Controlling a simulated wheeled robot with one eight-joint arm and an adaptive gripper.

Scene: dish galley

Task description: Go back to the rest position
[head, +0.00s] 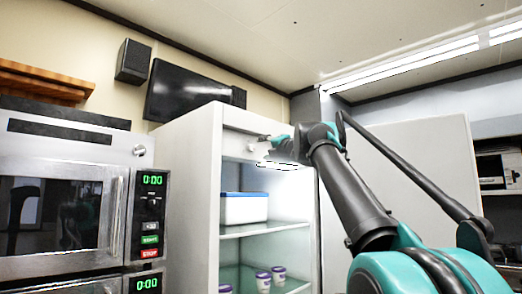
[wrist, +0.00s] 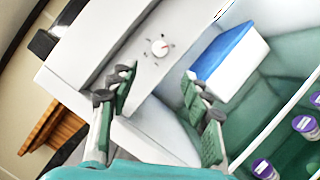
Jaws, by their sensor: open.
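My gripper (head: 268,148) is raised in front of the upper part of an open white fridge (head: 188,165). The wrist view shows my gripper (wrist: 158,84) with its fingers spread wide apart and nothing between them. A round dial (wrist: 160,47) on the fridge's top panel lies just beyond the fingertips. My arm reaches in from the lower right in the head view. I cannot tell the exact gap between the fingertips and the panel.
The fridge door (head: 425,160) stands open behind my arm. A blue-lidded white box (head: 243,208) is on the upper shelf. Several purple-lidded tubs (head: 263,281) stand lower. An oven (head: 60,215) is at left; a dark screen (head: 190,92) hangs above.

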